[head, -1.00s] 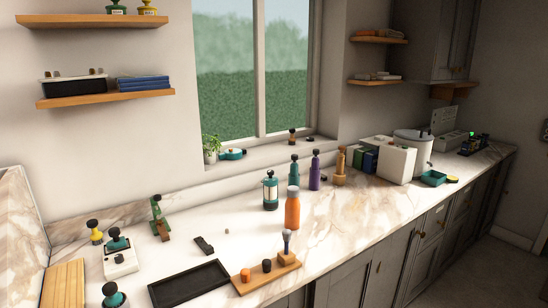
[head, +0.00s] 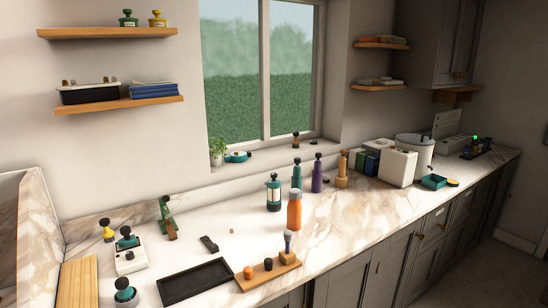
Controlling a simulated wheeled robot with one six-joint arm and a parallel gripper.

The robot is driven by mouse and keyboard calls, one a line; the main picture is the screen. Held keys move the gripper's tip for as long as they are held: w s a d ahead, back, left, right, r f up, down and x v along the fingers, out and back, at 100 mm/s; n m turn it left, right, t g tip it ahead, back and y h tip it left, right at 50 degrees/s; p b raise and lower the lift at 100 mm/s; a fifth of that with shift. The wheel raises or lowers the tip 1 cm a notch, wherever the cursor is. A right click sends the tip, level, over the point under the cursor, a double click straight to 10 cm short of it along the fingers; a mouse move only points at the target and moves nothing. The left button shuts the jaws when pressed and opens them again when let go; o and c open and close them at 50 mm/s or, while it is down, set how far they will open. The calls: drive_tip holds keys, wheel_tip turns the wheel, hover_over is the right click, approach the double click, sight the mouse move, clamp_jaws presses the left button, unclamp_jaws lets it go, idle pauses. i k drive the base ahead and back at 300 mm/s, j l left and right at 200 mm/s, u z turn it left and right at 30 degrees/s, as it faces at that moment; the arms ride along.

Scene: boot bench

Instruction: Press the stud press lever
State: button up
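No part is plainly recognisable as the stud press lever. A small upright green device with a brown part (head: 168,219) stands at the back left of the marble counter (head: 330,228) and may be the press. Its lever cannot be made out at this size. A white box with a teal and black knob (head: 130,256) stands in front of it to the left and is another possible candidate. My gripper is not in view.
A black tray (head: 195,282) and a wooden stand with small pegs (head: 268,272) lie along the front edge. An orange bottle (head: 294,210) and teal canister (head: 273,193) stand mid-counter. A small black item (head: 209,244) lies near the tray. Open marble lies around these.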

sight(166, 198)
drive_tip(key=i+j, duration=0.4)
drive_tip(key=i, duration=0.15)
drive_tip(key=i+j, duration=0.45)
drive_tip(key=i+u, duration=0.05)
drive_tip(key=i, duration=0.05)
